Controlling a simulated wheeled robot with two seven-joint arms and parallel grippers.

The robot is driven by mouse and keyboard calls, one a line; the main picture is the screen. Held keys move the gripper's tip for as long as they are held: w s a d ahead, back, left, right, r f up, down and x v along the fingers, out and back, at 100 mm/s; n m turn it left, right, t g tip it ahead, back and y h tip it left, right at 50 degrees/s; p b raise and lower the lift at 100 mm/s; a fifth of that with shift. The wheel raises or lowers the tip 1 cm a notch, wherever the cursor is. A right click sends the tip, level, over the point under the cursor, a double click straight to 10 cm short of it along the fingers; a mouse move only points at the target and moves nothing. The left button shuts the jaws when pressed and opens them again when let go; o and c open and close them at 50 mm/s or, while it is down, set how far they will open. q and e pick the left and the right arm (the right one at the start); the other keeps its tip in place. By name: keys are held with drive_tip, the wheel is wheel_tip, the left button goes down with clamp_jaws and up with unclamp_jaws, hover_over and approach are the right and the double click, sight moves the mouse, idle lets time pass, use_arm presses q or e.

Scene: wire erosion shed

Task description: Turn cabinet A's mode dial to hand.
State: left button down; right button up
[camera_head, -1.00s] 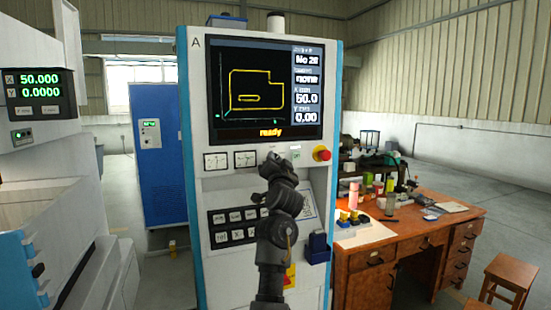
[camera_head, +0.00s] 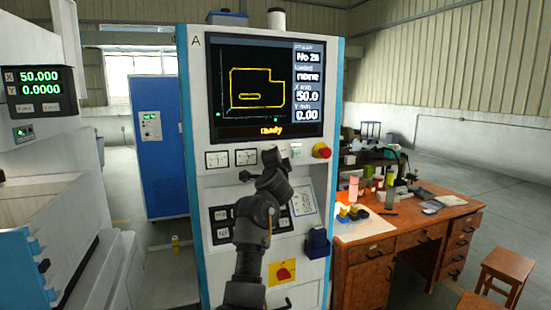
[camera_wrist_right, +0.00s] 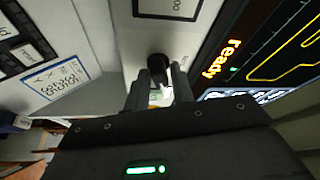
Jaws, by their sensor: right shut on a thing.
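Cabinet A (camera_head: 197,80) stands upright in front of me, its screen (camera_head: 262,85) reading "ready". My right gripper (camera_head: 272,158) is at the strip below the screen, between two square gauges and a red mushroom button. In the right wrist view my right gripper (camera_wrist_right: 160,90) is shut on a black round knob (camera_wrist_right: 158,65), which I take as the mode dial. In the head view my gripper hides the dial. Its marks and pointer are not readable in either view. My left gripper is not in view.
The red mushroom button (camera_head: 321,151) is close right of my gripper. Below are a key panel (camera_head: 222,228), a blue holder (camera_head: 317,242) and a red switch on a yellow plate (camera_head: 283,272). A wooden desk (camera_head: 365,255) stands right, a white machine (camera_head: 60,180) left.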

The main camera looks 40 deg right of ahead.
drive_tip(key=shift+r, duration=0.1)
idle(0.3)
drive_tip(key=o, duration=0.8)
drive_tip(key=b+v, duration=0.2)
drive_tip(key=v, duration=0.8)
drive_tip(key=shift+s+a+b, duration=0.2)
drive_tip(key=shift+s+b, duration=0.1)
drive_tip(key=shift+b, duration=0.05)
